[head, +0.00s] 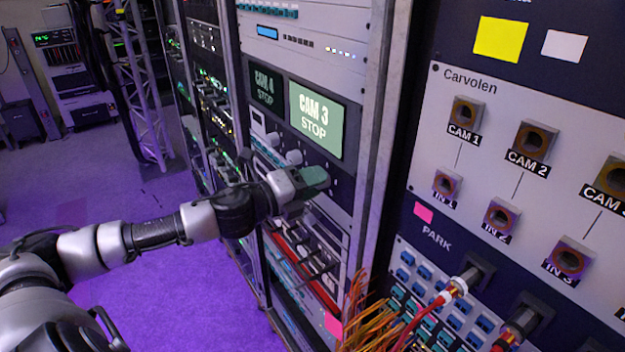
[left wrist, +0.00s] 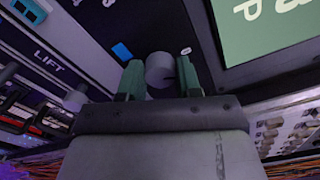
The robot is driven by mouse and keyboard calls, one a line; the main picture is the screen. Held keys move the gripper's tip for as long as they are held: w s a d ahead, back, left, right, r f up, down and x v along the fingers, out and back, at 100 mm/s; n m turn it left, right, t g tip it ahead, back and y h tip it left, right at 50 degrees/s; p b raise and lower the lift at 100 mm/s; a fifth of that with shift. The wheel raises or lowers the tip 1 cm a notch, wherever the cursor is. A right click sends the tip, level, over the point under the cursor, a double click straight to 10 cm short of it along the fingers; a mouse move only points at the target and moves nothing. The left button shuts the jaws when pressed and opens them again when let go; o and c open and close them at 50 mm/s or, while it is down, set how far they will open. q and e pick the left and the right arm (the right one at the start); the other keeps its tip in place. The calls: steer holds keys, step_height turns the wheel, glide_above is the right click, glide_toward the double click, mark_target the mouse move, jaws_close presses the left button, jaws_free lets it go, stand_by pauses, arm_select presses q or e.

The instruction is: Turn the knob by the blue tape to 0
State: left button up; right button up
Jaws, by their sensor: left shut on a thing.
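The knob (left wrist: 160,72) is a pale grey cylinder on a dark panel in the left wrist view. A small blue tape (left wrist: 121,51) is stuck on the panel beside it, and a small white mark (left wrist: 186,51) is on its other side. My left gripper (head: 314,178) is at the rack panel below the CAM 3 screen, with its green fingers on both sides of the knob, shut on it. The gripper hides this knob in the head view. I cannot read the knob's pointer clearly. My right gripper is not in view.
The CAM 3 STOP screen (head: 316,120) is just above the gripper. Other pale knobs (head: 273,139) are to its left. Orange cables (head: 368,318) hang below right, near the Carvolen panel (head: 480,130). Purple floor (head: 150,270) is clear at left.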

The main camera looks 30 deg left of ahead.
arm_select(q)
steer(key=n+p, duration=0.1)
steer(key=n, duration=0.3)
steer(key=shift+a+n+p, duration=0.1)
steer(key=shift+n+p, duration=0.2)
steer(key=shift+p, duration=0.05)
stand_by(0.4)
steer(key=o, duration=0.9)
steer(key=shift+f, duration=0.1)
steer(key=shift+o, duration=0.2)
steer(key=v, duration=1)
steer(key=shift+s, duration=0.4)
